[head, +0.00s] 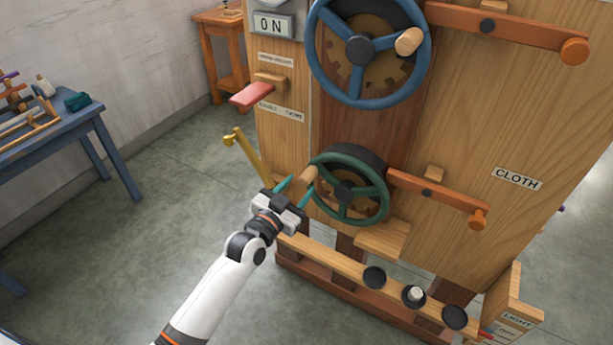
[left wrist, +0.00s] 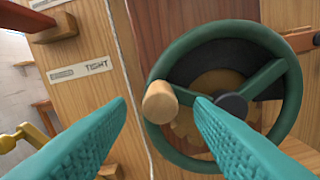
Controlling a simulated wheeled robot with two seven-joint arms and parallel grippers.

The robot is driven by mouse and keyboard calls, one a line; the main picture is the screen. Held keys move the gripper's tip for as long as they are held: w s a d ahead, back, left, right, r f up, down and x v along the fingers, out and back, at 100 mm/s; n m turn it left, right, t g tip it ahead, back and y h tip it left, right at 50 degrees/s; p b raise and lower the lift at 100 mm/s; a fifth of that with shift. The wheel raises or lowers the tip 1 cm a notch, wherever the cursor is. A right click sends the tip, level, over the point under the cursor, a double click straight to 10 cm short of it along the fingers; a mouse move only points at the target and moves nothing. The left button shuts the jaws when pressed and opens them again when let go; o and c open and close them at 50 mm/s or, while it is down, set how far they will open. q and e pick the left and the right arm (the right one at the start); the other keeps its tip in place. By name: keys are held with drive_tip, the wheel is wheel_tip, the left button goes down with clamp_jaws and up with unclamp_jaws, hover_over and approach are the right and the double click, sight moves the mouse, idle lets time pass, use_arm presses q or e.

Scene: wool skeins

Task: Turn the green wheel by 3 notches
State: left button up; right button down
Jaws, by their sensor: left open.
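The green wheel (head: 349,189) is mounted low on the wooden panel, with a dark hub and a pale wooden knob (head: 309,175) on the left side of its rim. In the left wrist view the green wheel (left wrist: 284,100) fills the right half, with the knob (left wrist: 160,101) at its left. My left gripper (head: 292,190) is open, its teal fingers pointing at the knob. In the left wrist view the knob shows between the two fingertips (left wrist: 160,100), beyond them; I cannot tell whether they touch it. My right gripper is not in view.
A blue wheel (head: 315,60) with its own knob is above. A wooden lever (head: 440,192) with an orange end is right of the green wheel. A brass hook lever (head: 248,155) and a red paddle (head: 252,94) are to the left. A blue table (head: 85,118) stands at far left.

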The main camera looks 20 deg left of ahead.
sight(302, 182)
use_arm(q)
drive_tip(key=shift+x, duration=2.4)
drive_tip(key=shift+s, duration=0.1)
clamp_jaws()
